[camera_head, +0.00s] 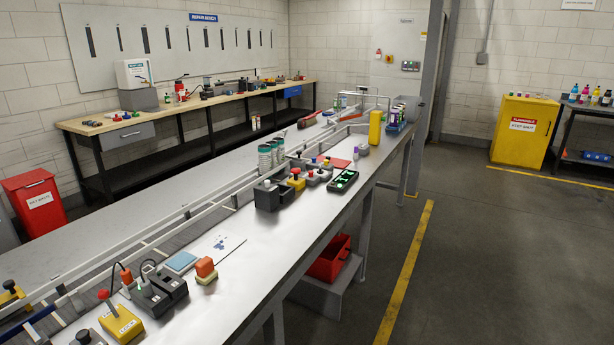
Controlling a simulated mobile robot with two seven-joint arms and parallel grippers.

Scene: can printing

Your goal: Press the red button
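Several red-topped controls are on the long grey workbench (262,255), and I cannot tell for sure which is the red button. A yellow labelled box (122,325) at the bottom left has a red knob (103,294) on a short stalk. A small yellow box (297,184) with a red top (296,171) stands mid-bench beside dark boxes. An orange-red block (205,267) sits on a pale base near the front. Neither of my grippers shows in the head view.
Black boxes (160,292) with cables stand beside the yellow labelled box. Stacked cans (265,160) stand by the conveyor rails. A green-lit device (343,181) lies near the bench edge. A red bin (330,258) sits below.

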